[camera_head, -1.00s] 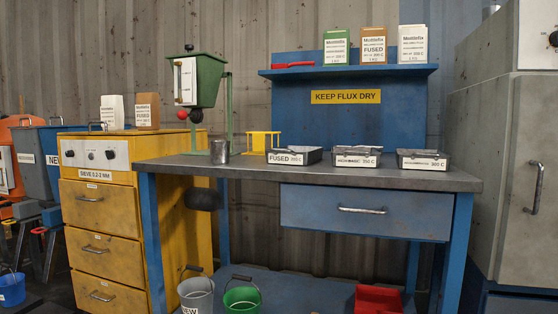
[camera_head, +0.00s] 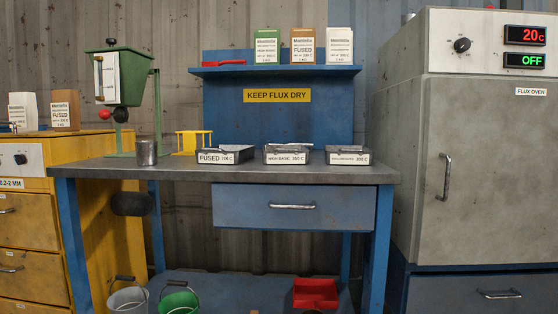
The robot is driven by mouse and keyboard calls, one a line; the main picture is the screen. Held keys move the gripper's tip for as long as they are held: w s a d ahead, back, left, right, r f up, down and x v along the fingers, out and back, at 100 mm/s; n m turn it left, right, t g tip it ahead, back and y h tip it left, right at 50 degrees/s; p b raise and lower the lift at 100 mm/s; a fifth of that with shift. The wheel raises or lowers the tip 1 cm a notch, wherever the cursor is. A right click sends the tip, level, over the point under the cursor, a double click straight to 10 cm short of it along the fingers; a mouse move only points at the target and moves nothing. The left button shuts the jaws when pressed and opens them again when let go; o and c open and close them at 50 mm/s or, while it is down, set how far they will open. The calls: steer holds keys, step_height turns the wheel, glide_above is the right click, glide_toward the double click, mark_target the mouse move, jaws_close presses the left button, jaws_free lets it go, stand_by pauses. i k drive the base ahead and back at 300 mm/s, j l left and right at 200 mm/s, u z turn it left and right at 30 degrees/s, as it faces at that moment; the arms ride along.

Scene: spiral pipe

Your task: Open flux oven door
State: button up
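The flux oven (camera_head: 400,130) is a grey cabinet at the right of the head view. Its door (camera_head: 490,170) is shut and carries a "FLUX OVEN" label (camera_head: 531,91). A vertical metal handle (camera_head: 444,177) is on the door's left side. Above the door are a dark knob (camera_head: 462,45), a red display (camera_head: 525,35) reading 20 C and a green display (camera_head: 525,60) reading OFF. My gripper is not in this view.
A workbench (camera_head: 375,174) with labelled trays stands left of the oven. A blue base with a drawer (camera_head: 470,293) is under the oven. Two buckets, one green (camera_head: 179,300), and a red bin (camera_head: 315,293) sit under the bench. A yellow cabinet (camera_head: 100,215) is at left.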

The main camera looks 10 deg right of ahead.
mark_target(489, 191)
steer(key=z, duration=1.65)
